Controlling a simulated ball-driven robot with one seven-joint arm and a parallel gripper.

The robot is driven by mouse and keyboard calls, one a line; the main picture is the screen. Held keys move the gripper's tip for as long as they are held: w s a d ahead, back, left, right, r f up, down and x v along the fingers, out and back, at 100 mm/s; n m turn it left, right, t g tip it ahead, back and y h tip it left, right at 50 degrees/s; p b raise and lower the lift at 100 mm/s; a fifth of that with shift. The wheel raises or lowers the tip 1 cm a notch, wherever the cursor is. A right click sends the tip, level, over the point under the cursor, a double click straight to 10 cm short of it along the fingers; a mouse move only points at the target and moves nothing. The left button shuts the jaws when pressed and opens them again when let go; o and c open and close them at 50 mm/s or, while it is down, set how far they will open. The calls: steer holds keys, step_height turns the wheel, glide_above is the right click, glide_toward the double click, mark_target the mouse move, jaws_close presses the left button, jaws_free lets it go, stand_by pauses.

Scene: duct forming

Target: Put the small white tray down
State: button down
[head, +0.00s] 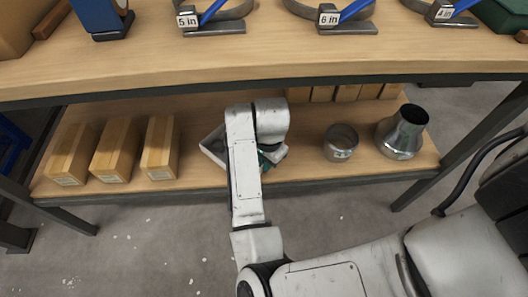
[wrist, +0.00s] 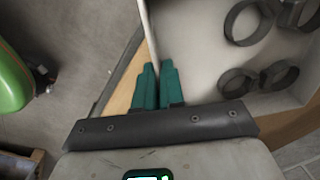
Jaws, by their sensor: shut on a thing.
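The small white tray (head: 212,146) is at the lower shelf in the head view, mostly hidden behind my arm. In the wrist view the tray (wrist: 195,35) fills the upper right, and several dark grey rings (wrist: 247,22) lie in it. My gripper (wrist: 157,68) has green fingers, shut on the tray's near side wall. In the head view only a bit of my gripper (head: 270,157) shows beside my arm. I cannot tell whether the tray touches the shelf.
The lower shelf (head: 300,165) holds several wooden blocks (head: 115,150) at left, and a metal cap (head: 340,143) and metal reducer (head: 402,133) at right. The workbench top (head: 260,55) overhangs it, with clamps (head: 340,20) on top. Bare shelf shows right of my arm.

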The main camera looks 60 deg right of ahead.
steer(key=w+d, duration=0.1)
steer(key=d, duration=0.1)
steer(key=w+d+b, duration=0.1)
steer(key=w+d, duration=0.1)
steer(key=shift+w+d, duration=0.2)
steer(key=shift+d, duration=0.05)
steer(key=shift+f+b, duration=1.05)
steer(key=shift+f, duration=0.65)
steer(key=shift+f, duration=0.15)
steer(key=c, duration=1.2)
jaws_free()
steer(key=shift+c, duration=0.2)
steer(key=r+p, duration=0.1)
steer(key=r, duration=0.3)
steer(key=r+p, duration=0.2)
steer(key=r, duration=0.1)
steer(key=shift+s+r, duration=0.2)
steer(key=shift+r, duration=0.2)
